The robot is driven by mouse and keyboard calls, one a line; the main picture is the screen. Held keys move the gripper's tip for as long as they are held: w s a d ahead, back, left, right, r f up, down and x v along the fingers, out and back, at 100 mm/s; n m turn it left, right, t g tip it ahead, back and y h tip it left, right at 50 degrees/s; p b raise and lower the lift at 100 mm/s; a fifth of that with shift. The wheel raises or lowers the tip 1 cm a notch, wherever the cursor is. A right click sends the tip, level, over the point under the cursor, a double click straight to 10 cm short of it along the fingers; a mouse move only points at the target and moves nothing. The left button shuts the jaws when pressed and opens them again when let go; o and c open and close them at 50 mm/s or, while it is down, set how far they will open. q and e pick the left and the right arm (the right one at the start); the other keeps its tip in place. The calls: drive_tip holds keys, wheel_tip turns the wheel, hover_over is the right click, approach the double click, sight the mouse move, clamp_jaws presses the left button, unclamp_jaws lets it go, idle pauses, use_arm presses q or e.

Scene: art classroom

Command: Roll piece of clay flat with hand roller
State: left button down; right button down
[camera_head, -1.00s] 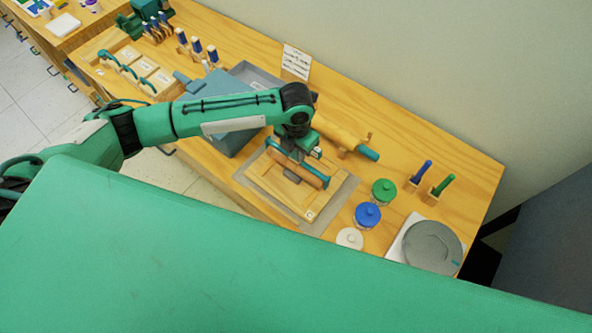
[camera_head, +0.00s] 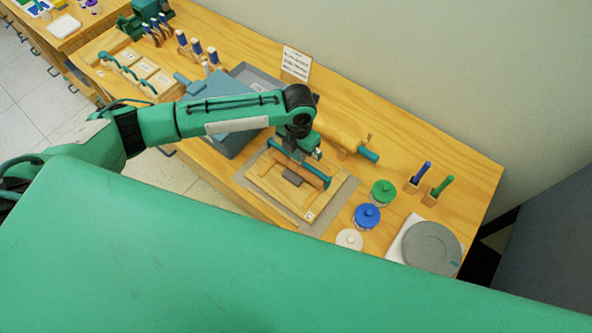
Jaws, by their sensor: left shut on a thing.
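My left gripper (camera_head: 301,153) is shut on the hand roller (camera_head: 301,171), a small wooden cylinder with teal ends. The roller is over the wooden board (camera_head: 268,184), near its back side. The piece of clay (camera_head: 292,177), a small grey-brown block, lies on the board just in front of the roller. Whether the roller touches the clay or board I cannot tell. My right gripper is not in view.
A large rolling pin (camera_head: 345,139) with teal handles lies behind the board. A blue lidded jar (camera_head: 367,215) and a green lidded jar (camera_head: 383,192) stand to its right. A grey-blue box (camera_head: 233,145) stands left. A round grey wheel (camera_head: 431,246) is at far right.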

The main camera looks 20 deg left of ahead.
use_arm(q)
drive_tip(key=s+p, duration=0.1)
drive_tip(key=s+a+p, duration=0.1)
drive_tip(key=s, duration=0.1)
drive_tip(key=shift+a+f, duration=0.1)
drive_tip(key=shift+f, duration=0.05)
idle(0.5)
drive_tip(key=shift+w, duration=0.2)
drive_tip(key=shift+w+d+f, duration=0.15)
drive_tip(key=shift+w+d, duration=0.15)
drive_tip(key=shift+w, duration=0.25)
drive_tip(key=shift+w+d+b, duration=0.15)
drive_tip(key=shift+w+d, duration=0.15)
drive_tip(key=shift+w, duration=0.5)
drive_tip(key=shift+w+d+b, duration=0.15)
drive_tip(key=shift+w+d, duration=0.15)
drive_tip(key=shift+w, duration=0.45)
drive_tip(key=shift+a+r, duration=0.1)
drive_tip(key=shift+r, duration=0.1)
